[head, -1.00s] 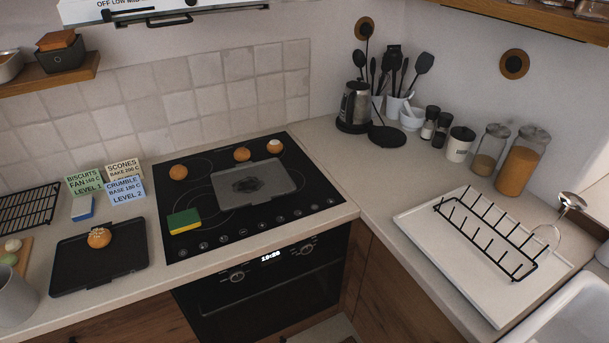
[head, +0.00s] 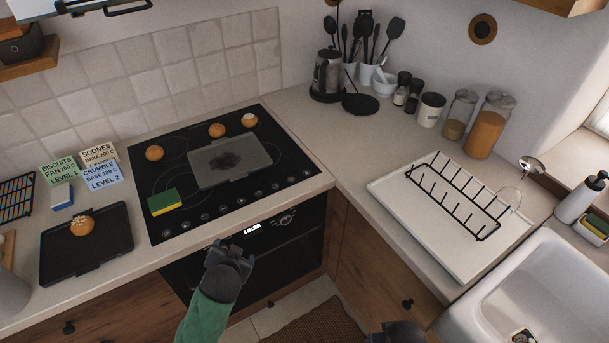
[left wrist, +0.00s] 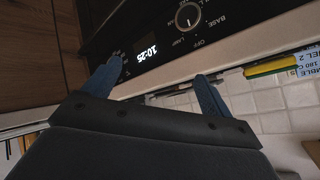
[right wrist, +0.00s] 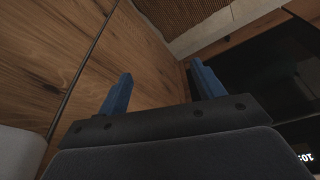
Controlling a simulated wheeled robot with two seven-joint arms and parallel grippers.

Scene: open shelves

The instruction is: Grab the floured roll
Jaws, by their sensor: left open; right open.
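A roll with a white, floury-looking top (head: 249,120) sits at the hob's back right corner. A plain brown roll (head: 216,130) is just left of it, and another (head: 154,153) is at the hob's left. A roll with pale bits on top (head: 82,226) lies on the black tray (head: 55,265). My left gripper (head: 230,254) is in front of the oven, below the counter edge, open and empty; its spread fingers show in the left wrist view (left wrist: 160,74). My right gripper (head: 400,333) is cut by the bottom edge; the right wrist view (right wrist: 160,76) shows it open and empty.
A grey plate (head: 230,163) with a dark patch and a green-yellow sponge (head: 164,202) lie on the hob. Label cards (head: 100,176) stand left. A drying rack (head: 455,200) on a white board, jars (head: 488,126) and the sink (head: 540,285) are right.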

